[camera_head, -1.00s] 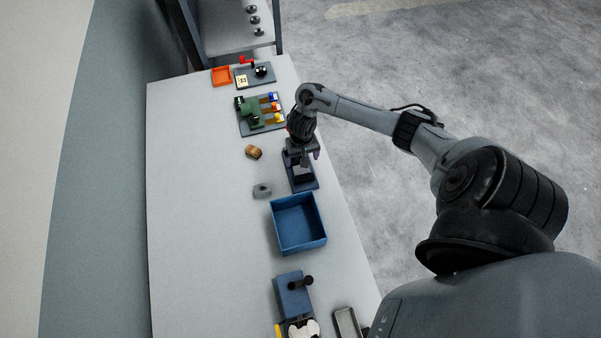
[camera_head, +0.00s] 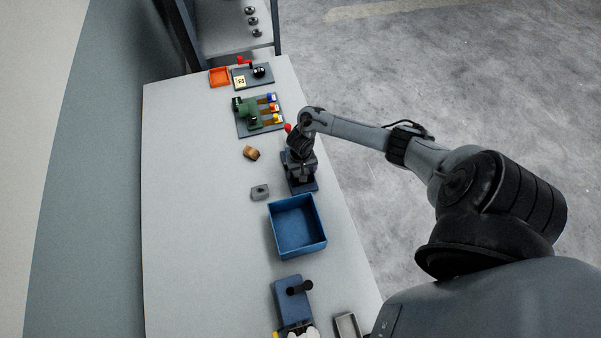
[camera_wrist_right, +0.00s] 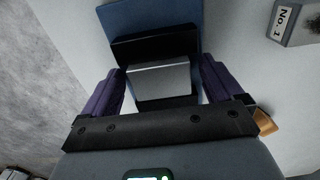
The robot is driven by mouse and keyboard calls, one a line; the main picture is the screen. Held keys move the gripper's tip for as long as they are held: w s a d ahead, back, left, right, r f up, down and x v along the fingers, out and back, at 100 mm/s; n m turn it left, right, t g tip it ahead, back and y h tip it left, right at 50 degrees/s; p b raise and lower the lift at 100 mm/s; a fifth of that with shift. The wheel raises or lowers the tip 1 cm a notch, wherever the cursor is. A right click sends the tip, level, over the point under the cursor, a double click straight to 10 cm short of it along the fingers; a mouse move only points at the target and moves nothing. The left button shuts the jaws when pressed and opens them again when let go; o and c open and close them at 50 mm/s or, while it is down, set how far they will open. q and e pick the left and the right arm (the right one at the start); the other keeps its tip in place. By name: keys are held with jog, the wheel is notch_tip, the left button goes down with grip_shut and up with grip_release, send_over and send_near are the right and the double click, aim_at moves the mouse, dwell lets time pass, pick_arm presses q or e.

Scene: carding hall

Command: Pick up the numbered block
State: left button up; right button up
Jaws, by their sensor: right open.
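The numbered block (camera_wrist_right: 297,22) is grey with a white "No. 1" label and sits at the top right of the right wrist view. In the head view a small grey block (camera_head: 260,192) lies on the table just left of my right gripper (camera_head: 300,180). My right gripper (camera_wrist_right: 160,80) is open, its purple fingers on either side of a silver-topped piece (camera_wrist_right: 159,77) in a dark holder on a blue base (camera_wrist_right: 205,15). Whether the fingers touch that piece I cannot tell. My left gripper is not in view.
A blue open bin (camera_head: 298,250) stands just nearer than the blue base. A brown piece (camera_head: 251,153) lies farther back. A green fixture (camera_head: 250,113) and an orange tray (camera_head: 219,77) are at the far end. The table's left side (camera_head: 190,220) is clear.

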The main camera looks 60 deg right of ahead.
jog(key=c, duration=1.4)
jog(key=shift+r, duration=0.15)
jog(key=shift+r, duration=0.45)
notch_tip(320, 180, up, 3)
jog(key=shift+r+p, duration=0.15)
jog(key=shift+p, duration=0.5)
jog(key=shift+s+d+r+p, duration=0.1)
jog(key=shift+d+r+p, duration=0.25)
jog(key=shift+d+r, duration=1.4)
jog(key=shift+s+d+r+p, duration=0.15)
jog(key=shift+d+r+p, duration=0.15)
jog(key=shift+d+r, duration=1.4)
jog(key=shift+s+d+r+p, duration=0.1)
jog(key=shift+d+r+p, duration=0.25)
jog(key=shift+d+r, duration=1.4)
jog(key=shift+d+f, duration=0.6)
jog(key=shift+f, duration=0.05)
